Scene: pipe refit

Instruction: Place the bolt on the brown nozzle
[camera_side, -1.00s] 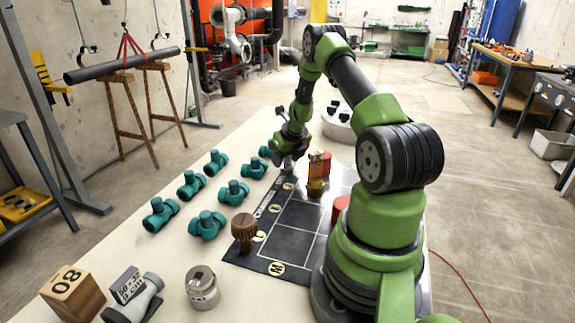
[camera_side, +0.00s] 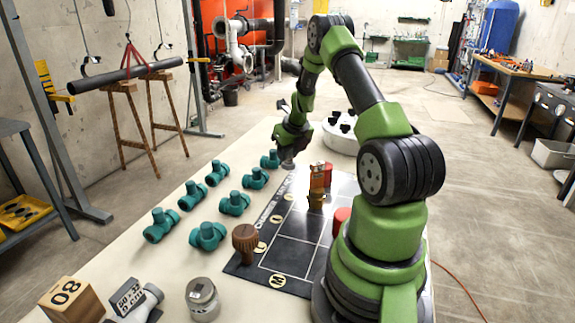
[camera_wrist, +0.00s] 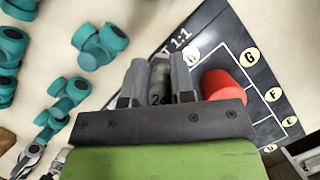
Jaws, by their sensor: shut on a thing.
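My gripper (camera_side: 290,145) points down past the far left corner of the dark mat. In the wrist view my gripper (camera_wrist: 158,68) is shut on a grey metal piece marked 24 (camera_wrist: 158,92), which seems to be the bolt. Its lower end (camera_side: 288,164) shows under the jaws in the side view; I cannot tell whether it touches the surface. A brown fluted piece with a wider round top (camera_side: 245,241), likely the brown nozzle, stands upright on the mat's near left part, well apart from my gripper.
Several teal pipe fittings (camera_side: 208,235) stand left of the dark mat (camera_side: 296,257). A grey metal cylinder (camera_side: 202,298) and a wooden block marked 08 (camera_side: 70,301) are at the front.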

